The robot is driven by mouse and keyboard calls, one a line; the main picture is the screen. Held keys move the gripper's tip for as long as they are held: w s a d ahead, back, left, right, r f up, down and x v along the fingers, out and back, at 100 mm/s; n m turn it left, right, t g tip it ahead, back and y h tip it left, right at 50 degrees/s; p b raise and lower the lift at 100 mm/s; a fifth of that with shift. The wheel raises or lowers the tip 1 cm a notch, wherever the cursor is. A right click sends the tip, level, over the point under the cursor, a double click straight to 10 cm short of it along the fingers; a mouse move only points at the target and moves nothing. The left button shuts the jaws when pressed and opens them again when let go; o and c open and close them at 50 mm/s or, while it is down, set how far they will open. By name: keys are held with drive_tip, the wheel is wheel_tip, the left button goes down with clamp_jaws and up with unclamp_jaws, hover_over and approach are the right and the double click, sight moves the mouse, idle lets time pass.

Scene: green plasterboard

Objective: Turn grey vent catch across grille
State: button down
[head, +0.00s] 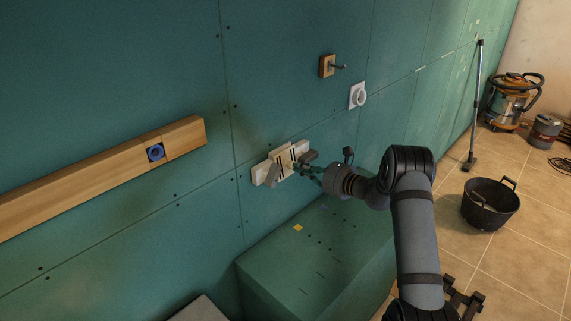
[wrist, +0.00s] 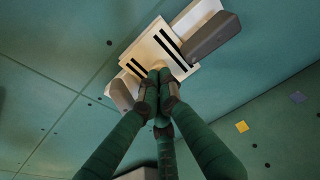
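The pale vent grille (wrist: 158,50) with dark slots is mounted on the green wall; it also shows in the head view (head: 284,158). A grey catch (wrist: 214,37) lies at its right side, and another grey block (wrist: 121,95) is at its lower left. In the head view the grey pieces show at the right (head: 308,156) and left (head: 272,175). My gripper (wrist: 159,77) has its green, dark-tipped fingers drawn together at the grille's lower edge, between the two grey pieces. I see nothing held; the fingers hide what is behind them, and contact is unclear.
A wooden rail with a blue round fitting (head: 155,153) is on the wall at left. A green box (head: 310,255) stands below. A black bucket (head: 490,205) is on the floor.

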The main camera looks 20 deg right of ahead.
drive_tip(key=shift+w, duration=0.1)
drive_tip(key=v, duration=1.5)
drive_tip(key=shift+s, duration=0.4)
drive_tip(key=shift+r, duration=0.1)
drive_tip(key=x, duration=1.5)
drive_tip(key=shift+w, duration=0.25)
drive_tip(key=shift+s, duration=0.1)
